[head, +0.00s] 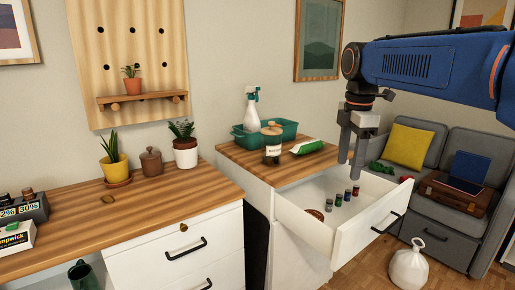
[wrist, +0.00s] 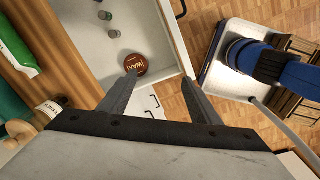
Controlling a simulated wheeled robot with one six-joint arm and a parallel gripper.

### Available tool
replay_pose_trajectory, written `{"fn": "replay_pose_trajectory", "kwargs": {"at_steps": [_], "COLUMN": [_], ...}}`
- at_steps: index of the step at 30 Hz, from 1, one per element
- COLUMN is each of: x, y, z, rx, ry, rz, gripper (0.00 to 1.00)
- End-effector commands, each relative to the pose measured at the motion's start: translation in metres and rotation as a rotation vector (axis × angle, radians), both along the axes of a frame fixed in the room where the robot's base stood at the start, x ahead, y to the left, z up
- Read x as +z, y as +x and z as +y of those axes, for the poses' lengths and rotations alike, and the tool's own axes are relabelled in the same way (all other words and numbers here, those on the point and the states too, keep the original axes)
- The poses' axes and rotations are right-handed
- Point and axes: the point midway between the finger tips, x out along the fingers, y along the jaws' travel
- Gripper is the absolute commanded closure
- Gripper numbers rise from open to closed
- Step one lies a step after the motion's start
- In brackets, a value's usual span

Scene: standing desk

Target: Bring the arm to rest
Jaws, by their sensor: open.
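My gripper (head: 350,158) hangs from my blue arm at the right of the head view, fingers pointing down. It is over the open white drawer (head: 345,236). The wrist view shows its two dark fingers (wrist: 160,95) spread apart with nothing between them. A round reddish-brown tin (wrist: 135,65) lies in the drawer just beyond the fingertips in that view.
The wooden top (head: 240,158) beside the drawer holds a teal caddy (head: 289,130), a spray bottle (head: 251,112), a jar (head: 272,145) and a green-white packet (head: 307,147). A grey sofa (head: 450,215) and a white bag (head: 408,268) are at the right.

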Motion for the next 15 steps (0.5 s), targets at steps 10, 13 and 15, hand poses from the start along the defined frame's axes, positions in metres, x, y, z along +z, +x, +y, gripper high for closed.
{"fn": "replay_pose_trajectory", "kwargs": {"at_steps": [10,13,15], "x": [-0.053,-0.073,-0.088], "y": [-0.097,-0.124,-0.142], "z": [-0.023,-0.028,-0.031], "rx": [-0.564,-0.727,-0.840], "ry": [0.089,0.125,0.154], "rz": [-0.116,-0.145,-0.165], "gripper": [0.43,0.43,0.43]}}
